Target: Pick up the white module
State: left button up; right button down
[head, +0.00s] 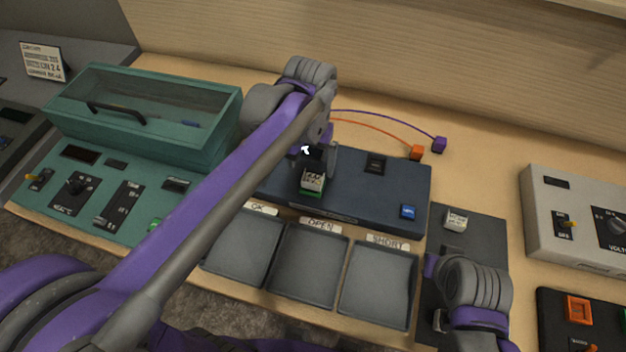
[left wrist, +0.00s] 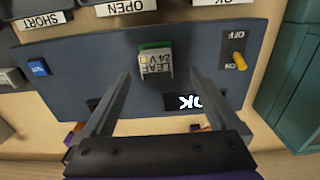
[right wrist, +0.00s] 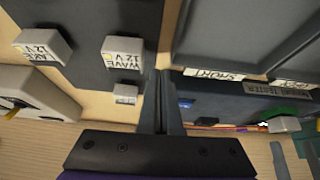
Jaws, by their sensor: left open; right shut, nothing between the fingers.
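A white module with a green base, its label reading LEAF 24 V (left wrist: 155,62), sits in the dark blue tester (head: 390,190); the head view shows it too (head: 313,182). My left gripper (left wrist: 158,74) is open above the tester, its fingertips to either side of the module and apart from it. More white modules stand on the dark mat (head: 485,240): one at its far end (head: 455,219), and two in the right wrist view (right wrist: 45,45) (right wrist: 122,52), one labelled WAVE 12 V. My right gripper (right wrist: 160,75) is shut and empty, beside the mat.
Trays labelled OK (head: 240,248), OPEN (head: 308,268) and SHORT (head: 378,285) lie empty before the tester. The tester display (left wrist: 188,101) shows OK. Orange (head: 417,152) and purple (head: 439,145) plugs lie behind. A teal console (head: 100,200) stands left, a pale console (head: 580,250) right.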

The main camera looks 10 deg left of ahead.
aim_at(313, 176)
pick_arm(q)
jog(key=f, duration=0.5)
jog(key=shift+d+f, duration=0.15)
jog(key=shift+d, duration=0.1)
jog(key=c, duration=1.5)
